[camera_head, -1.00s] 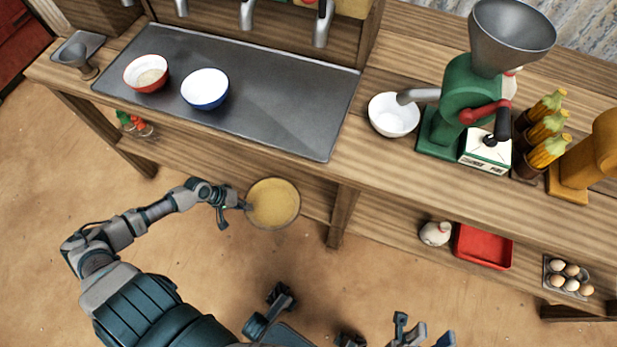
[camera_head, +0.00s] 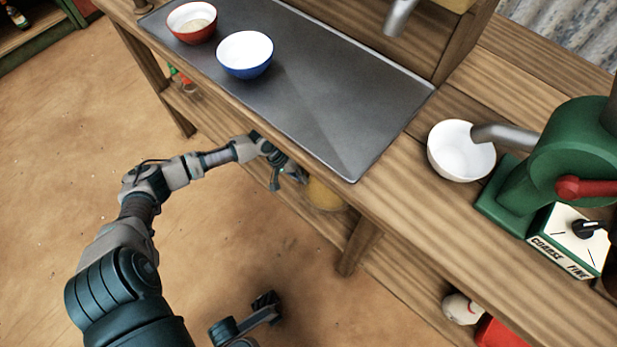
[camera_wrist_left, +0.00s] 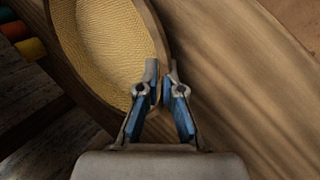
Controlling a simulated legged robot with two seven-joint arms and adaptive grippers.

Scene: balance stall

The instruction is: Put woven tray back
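The woven tray is round, with a yellow woven base and a wooden rim. In the left wrist view, the woven tray (camera_wrist_left: 105,45) fills the upper left, over wooden planks. My left gripper (camera_wrist_left: 161,72) has its two fingers close together on either side of the rim, pinching it. In the head view, my left gripper (camera_head: 290,172) is at the counter's front edge, and only part of the tray (camera_head: 324,195) shows below that edge. The counter hides the rest. I cannot tell whether the tray rests on the lower shelf.
The counter (camera_head: 440,220) overhangs the lower shelf (camera_head: 405,290). A leg (camera_head: 358,247) stands right of the tray. On top are a red bowl (camera_head: 192,22), a blue bowl (camera_head: 245,54), a white bowl (camera_head: 460,151) and a green mill (camera_head: 560,155). A red tray (camera_head: 498,335) is lower right.

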